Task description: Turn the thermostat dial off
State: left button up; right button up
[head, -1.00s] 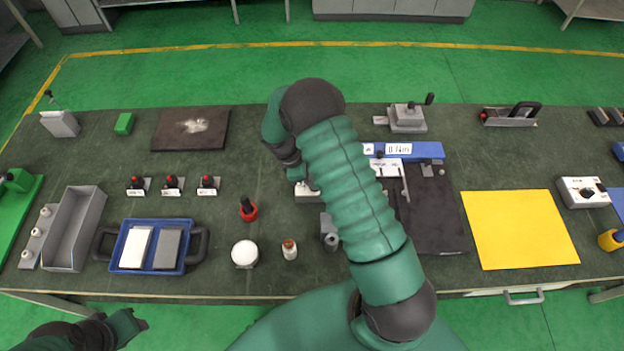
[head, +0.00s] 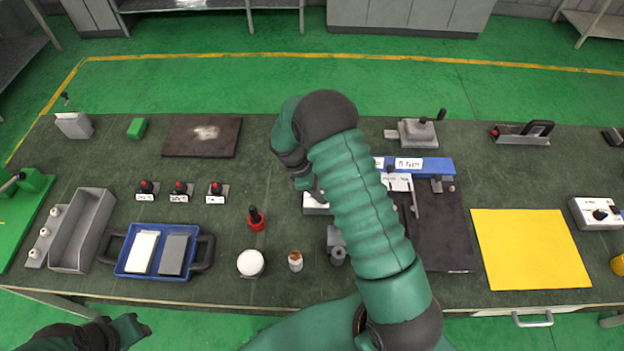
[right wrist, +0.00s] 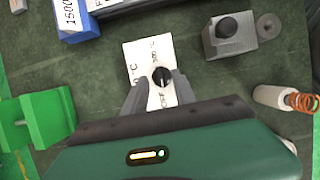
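The thermostat is a small white box with temperature and OFF markings; its white face (right wrist: 139,54) shows in the right wrist view. Its round black dial (right wrist: 161,77) lies between the fingertips of my right gripper (right wrist: 159,80). The fingers are spread, one on each side of the dial; I cannot tell whether they touch it. In the head view the box (head: 314,204) is partly hidden by my right arm, with the right gripper (head: 306,182) just above it. My left gripper (head: 130,327) is low at the left, off the table, its fingers unclear.
A red-based black item (head: 256,221), a white round item (head: 251,263) and a small brown-topped jar (head: 295,261) stand near the box. A grey block with a black knob (right wrist: 230,35) is close by in the wrist view. A yellow sheet (head: 530,248) lies at right.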

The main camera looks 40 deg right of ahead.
jog(key=b+v, duration=0.2)
jog(key=v, duration=1.3)
jog(key=shift+w+a+r, duration=0.25)
jog(key=shift+w+r, duration=0.05)
